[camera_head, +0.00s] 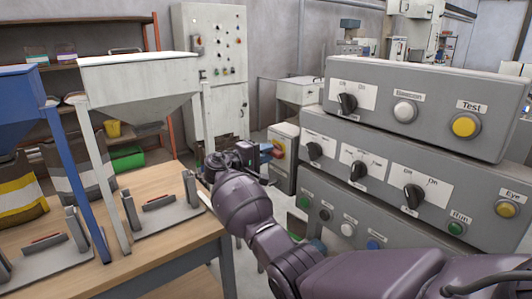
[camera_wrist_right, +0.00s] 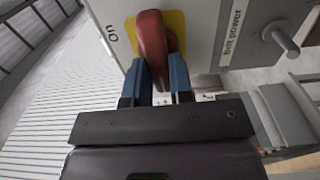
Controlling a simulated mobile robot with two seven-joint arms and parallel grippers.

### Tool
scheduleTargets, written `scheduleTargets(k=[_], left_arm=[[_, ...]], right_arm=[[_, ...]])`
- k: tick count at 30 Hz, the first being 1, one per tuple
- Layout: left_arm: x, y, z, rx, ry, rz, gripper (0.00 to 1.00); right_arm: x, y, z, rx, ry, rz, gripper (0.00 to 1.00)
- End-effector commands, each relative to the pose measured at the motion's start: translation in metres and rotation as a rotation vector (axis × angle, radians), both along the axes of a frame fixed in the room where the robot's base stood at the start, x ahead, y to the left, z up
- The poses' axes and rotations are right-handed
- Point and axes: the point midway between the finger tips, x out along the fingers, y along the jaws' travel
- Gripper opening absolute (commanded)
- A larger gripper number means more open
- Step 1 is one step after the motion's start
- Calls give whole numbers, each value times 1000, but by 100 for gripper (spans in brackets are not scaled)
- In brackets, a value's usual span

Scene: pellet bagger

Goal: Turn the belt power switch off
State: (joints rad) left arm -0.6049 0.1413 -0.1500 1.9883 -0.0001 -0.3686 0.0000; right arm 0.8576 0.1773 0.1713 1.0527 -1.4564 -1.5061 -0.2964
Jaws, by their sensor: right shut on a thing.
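The belt power switch has a red handle (camera_wrist_right: 151,42) on a yellow plate (camera_wrist_right: 174,25), on a light grey box (camera_wrist_right: 203,30) labelled "Belt power" and "On". My right gripper (camera_wrist_right: 161,82) has its two blue fingers on either side of the handle's lower end, shut on it. In the head view my right gripper (camera_head: 263,153) reaches the yellow plate (camera_head: 279,148) on the small grey box (camera_head: 284,173). The handle is mostly hidden there by the gripper. My left gripper is not in view.
A stacked grey control panel (camera_head: 415,150) with knobs and buttons stands close on the right, beside my right arm. A wooden table (camera_head: 165,247) with hopper frames is on the left. A grey rod (camera_wrist_right: 281,38) sticks out near the switch in the wrist view.

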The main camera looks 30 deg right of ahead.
Motion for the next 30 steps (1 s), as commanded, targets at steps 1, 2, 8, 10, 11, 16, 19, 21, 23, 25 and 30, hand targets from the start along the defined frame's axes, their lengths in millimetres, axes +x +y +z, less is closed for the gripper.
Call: scheduleTargets(k=[1,2,8,10,11,16,19,21,23,25,30], left_arm=[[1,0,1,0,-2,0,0],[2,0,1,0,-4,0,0],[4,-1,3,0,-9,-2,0],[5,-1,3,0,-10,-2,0],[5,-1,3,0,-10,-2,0],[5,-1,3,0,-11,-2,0],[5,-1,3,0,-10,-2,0],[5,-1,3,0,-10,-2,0],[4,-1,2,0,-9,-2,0],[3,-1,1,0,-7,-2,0],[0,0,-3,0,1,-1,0]], right_arm=[[0,0,0,-1,3,1,0],[0,0,0,-1,3,1,0],[0,0,0,-1,3,1,30],[0,0,0,-1,2,1,41],[0,0,0,-1,2,1,46],[0,0,0,0,1,1,47],[0,1,0,0,1,1,47],[0,3,0,0,1,1,47],[0,8,-1,0,0,2,47],[-1,16,-1,0,0,3,47],[-3,46,-1,0,1,4,47]])
